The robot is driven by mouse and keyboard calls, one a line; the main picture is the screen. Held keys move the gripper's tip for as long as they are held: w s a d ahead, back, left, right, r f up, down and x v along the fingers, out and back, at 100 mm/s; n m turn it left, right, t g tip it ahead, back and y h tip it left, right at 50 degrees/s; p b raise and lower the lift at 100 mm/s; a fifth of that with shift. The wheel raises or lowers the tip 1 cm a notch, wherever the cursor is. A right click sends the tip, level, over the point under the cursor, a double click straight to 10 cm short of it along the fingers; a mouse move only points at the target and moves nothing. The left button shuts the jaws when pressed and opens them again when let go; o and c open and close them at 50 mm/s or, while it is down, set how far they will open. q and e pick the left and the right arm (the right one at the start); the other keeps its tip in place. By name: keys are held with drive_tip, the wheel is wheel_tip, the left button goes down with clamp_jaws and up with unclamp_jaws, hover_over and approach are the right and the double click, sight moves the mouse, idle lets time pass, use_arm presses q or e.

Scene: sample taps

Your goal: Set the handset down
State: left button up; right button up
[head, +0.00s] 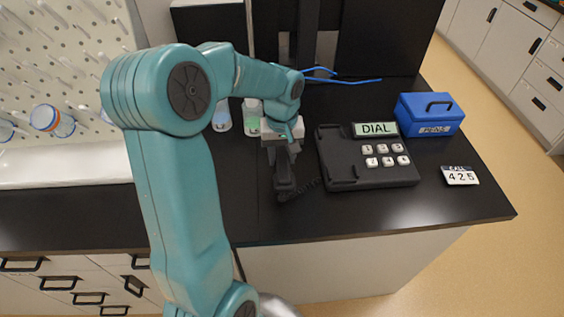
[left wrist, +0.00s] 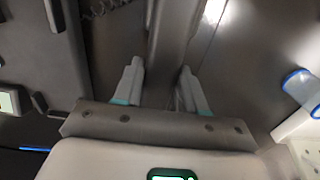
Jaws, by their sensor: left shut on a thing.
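The black handset (head: 284,187) is held in my left gripper (head: 284,158), to the left of the phone base. In the left wrist view the two fingers of the left gripper (left wrist: 160,88) close on either side of the dark handset (left wrist: 172,42). I cannot tell whether the handset touches the bench. The black phone base (head: 345,178) has a "DIAL" display (head: 376,129), white keys (head: 384,154) and an empty cradle on its left. The phone base also shows at the left of the left wrist view (left wrist: 45,60). My right gripper is out of view.
A coiled cord (head: 308,186) lies between handset and base. Bottles (head: 222,117) stand behind on the left. The black bench top (head: 330,215) is clear in front.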

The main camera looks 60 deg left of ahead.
sight(282, 163)
use_arm(q)
wheel_tip(282, 163, down, 3)
drive_tip(key=shift+f, duration=0.15)
drive_tip(key=shift+f, duration=0.15)
drive_tip(key=o, duration=1.1)
drive_tip(key=shift+o, duration=0.2)
